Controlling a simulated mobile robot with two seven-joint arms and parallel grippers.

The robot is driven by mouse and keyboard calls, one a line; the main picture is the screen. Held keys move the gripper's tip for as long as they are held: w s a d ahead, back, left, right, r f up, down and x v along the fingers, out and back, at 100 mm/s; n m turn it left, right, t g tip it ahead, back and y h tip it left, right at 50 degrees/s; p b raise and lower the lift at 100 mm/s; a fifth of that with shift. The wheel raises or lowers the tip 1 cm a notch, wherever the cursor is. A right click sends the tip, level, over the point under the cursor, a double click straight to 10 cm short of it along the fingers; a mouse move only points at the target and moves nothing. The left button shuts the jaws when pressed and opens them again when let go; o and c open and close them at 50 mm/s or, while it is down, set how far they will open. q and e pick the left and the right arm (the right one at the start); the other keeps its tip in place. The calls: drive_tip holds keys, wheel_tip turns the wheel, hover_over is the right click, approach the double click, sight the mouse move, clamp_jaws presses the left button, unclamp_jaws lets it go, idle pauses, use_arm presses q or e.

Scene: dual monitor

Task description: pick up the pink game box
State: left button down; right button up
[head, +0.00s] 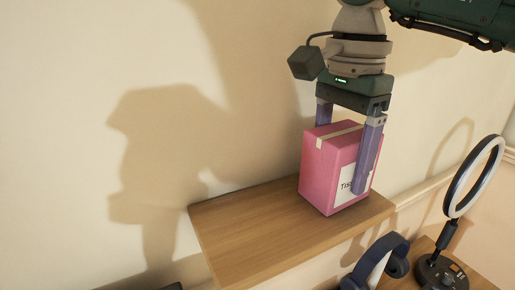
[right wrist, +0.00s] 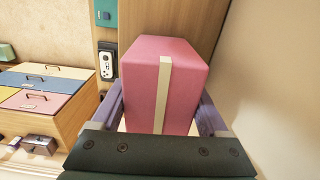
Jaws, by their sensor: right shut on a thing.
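The pink game box (head: 320,178) stands upright at the right part of a wooden shelf (head: 250,232). It has a cream strip over its top and a white label whose text is partly hidden by a finger. My right gripper (head: 343,160) comes from above with its purple fingers on two opposite sides of the box, shut on it. In the right wrist view the box (right wrist: 184,90) fills the space between the fingers. The box's base appears at the shelf surface; I cannot tell whether it touches. My left gripper is not in view.
A ring light (head: 474,178) and blue headphones (head: 378,264) are at the lower right, below the shelf. The left part of the shelf is bare. A plain wall is behind. The right wrist view shows a wooden unit with coloured lids (right wrist: 45,77) at left.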

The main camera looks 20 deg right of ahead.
drive_tip(key=c, duration=0.8)
